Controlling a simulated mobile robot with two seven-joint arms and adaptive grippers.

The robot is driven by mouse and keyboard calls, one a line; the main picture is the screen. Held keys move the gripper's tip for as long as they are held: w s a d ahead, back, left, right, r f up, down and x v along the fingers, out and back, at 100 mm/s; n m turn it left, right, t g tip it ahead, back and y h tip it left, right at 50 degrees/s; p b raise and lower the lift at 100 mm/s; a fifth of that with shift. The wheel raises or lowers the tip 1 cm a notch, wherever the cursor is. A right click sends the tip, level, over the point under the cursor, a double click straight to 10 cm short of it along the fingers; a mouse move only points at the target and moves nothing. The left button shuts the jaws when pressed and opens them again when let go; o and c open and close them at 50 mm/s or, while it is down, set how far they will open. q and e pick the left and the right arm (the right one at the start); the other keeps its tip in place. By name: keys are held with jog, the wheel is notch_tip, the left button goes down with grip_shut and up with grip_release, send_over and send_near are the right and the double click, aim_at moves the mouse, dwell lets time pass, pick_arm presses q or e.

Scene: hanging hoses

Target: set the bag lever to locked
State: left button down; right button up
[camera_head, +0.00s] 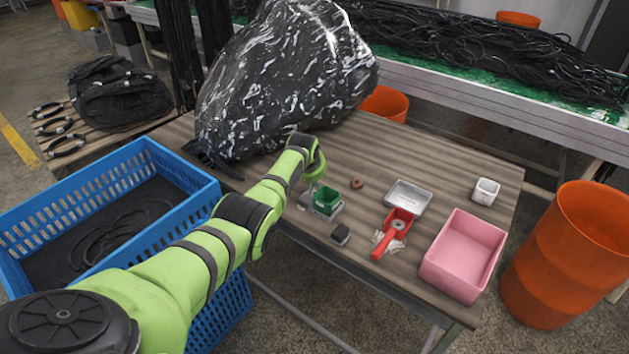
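A large black plastic bag (285,85) with shiny creases stands on the back left of the wooden table (470,165). I cannot make out a lever on the bag or its setting. My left arm reaches in from the lower left, its wrist close in front of the bag's lower right. My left gripper (314,188) points down over the table, at the left side of a small green box-like thing (327,199) on a grey base. The fingers are too small and hidden to tell whether they are open or touching anything. My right gripper is out of view.
A blue crate (95,205) stands left; an orange barrel (560,265) stands right.

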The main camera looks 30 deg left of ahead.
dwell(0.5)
pick_arm(q)
jog(key=c, duration=1.3)
grip_release()
jog(key=shift+w, duration=0.1)
jog(key=shift+r, duration=0.1)
jog(key=v, duration=1.2)
jog(key=shift+w, duration=0.15)
